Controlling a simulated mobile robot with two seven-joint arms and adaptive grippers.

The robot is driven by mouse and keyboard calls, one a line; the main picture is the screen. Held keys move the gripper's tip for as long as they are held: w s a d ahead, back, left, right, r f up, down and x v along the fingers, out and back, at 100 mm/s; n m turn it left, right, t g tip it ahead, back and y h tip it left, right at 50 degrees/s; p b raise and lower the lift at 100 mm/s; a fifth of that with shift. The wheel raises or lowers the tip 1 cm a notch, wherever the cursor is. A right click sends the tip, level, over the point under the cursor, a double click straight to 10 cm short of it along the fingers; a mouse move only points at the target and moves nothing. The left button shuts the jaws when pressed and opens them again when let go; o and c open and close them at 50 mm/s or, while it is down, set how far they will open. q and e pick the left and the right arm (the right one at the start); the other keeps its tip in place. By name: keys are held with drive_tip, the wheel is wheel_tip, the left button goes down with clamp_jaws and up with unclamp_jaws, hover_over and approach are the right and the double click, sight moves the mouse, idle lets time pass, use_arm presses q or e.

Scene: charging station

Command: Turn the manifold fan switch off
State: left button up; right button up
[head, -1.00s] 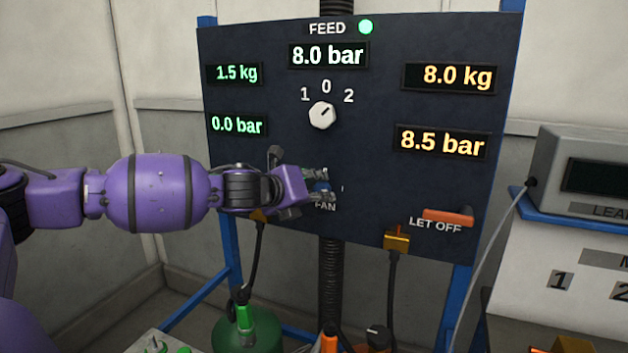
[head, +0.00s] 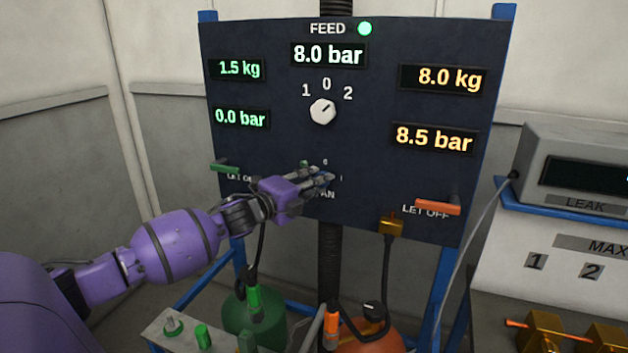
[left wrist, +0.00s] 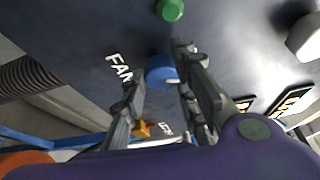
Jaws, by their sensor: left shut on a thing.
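The fan switch is a blue round knob low in the middle of the dark panel. In the left wrist view the blue knob (left wrist: 160,70) sits between my two fingers, beside the FAN lettering (left wrist: 118,67). A small pale mark shows at its edge; I cannot tell which setting it points to. In the head view my left gripper (head: 325,178) comes from the lower left, is shut on the knob and hides most of it. Small marks show above and to the right of it, and the FAN label (head: 327,195) is partly covered. My right gripper is out of view.
The panel (head: 270,60) carries a white feed selector (head: 323,111) above, a green let-off lever (head: 224,168) at left and an orange one (head: 438,207) at right. Hoses and a green tank (head: 240,305) stand below. A leak tester (head: 580,160) is at right.

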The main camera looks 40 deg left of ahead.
use_arm(q)
drive_tip(key=shift+f+n+t, duration=0.25)
drive_tip(key=shift+f+n, duration=0.15)
drive_tip(key=shift+n, duration=0.45)
drive_tip(key=shift+f+n+t, duration=0.25)
drive_tip(key=shift+f+n, duration=0.1)
drive_tip(key=shift+n, duration=0.5)
drive_tip(key=shift+d, duration=0.1)
drive_tip(key=o, duration=1)
drive_tip(key=shift+r, duration=0.1)
drive_tip(key=shift+r, duration=0.15)
drive_tip(key=s, duration=0.4)
drive_tip(key=s+a, duration=0.1)
drive_tip(key=s, duration=0.3)
drive_tip(key=s+f, duration=0.1)
drive_tip(key=s, duration=0.2)
drive_tip(key=shift+s+a+f, duration=0.1)
drive_tip(key=shift+s+a, duration=0.3)
